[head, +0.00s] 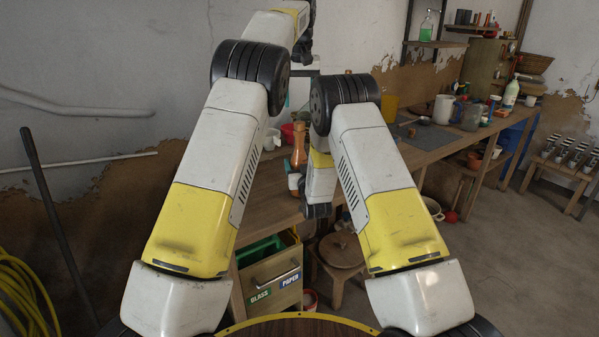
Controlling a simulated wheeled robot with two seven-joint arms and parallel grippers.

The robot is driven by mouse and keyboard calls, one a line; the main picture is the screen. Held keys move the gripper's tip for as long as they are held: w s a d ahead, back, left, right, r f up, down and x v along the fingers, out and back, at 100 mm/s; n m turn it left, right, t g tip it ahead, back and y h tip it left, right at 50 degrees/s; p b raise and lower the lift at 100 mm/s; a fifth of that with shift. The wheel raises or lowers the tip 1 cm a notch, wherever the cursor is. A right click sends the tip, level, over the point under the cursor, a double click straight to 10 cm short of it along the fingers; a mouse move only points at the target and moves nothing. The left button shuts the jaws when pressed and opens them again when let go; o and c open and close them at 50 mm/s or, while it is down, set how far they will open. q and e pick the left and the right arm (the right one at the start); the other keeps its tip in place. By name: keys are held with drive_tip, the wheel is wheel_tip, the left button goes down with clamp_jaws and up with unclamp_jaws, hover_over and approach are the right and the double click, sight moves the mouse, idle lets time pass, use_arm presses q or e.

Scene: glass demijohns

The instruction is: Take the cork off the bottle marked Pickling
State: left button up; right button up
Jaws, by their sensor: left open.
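No bottle with a readable Pickling label shows, and I cannot make out a cork. An amber-brown bottle (298,152) stands upright on the wooden workbench, partly hidden by my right arm. A clear bottle with green liquid (426,28) stands on the wall shelf at the upper right. My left gripper (304,50) is raised high in front of the wall, above the bench, small and partly cut off from clear view, with nothing seen in it. My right gripper (317,210) hangs low by the bench's front edge, beside the amber bottle; its fingers are too dark to read.
The workbench (262,208) runs from the middle to the right, with mugs, a jug (443,110) and other items on it. A bin marked GLASS and PAPER (274,284) stands below. A round-topped stool (341,250) stands beside it. Open floor lies at right.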

sight(300, 122)
clamp_jaws()
use_arm(q)
drive_tip(key=x, duration=0.8)
idle(0.5)
drive_tip(key=shift+r, duration=0.1)
clamp_jaws()
drive_tip(key=shift+r, duration=0.25)
idle(0.7)
drive_tip(key=shift+r, duration=0.85)
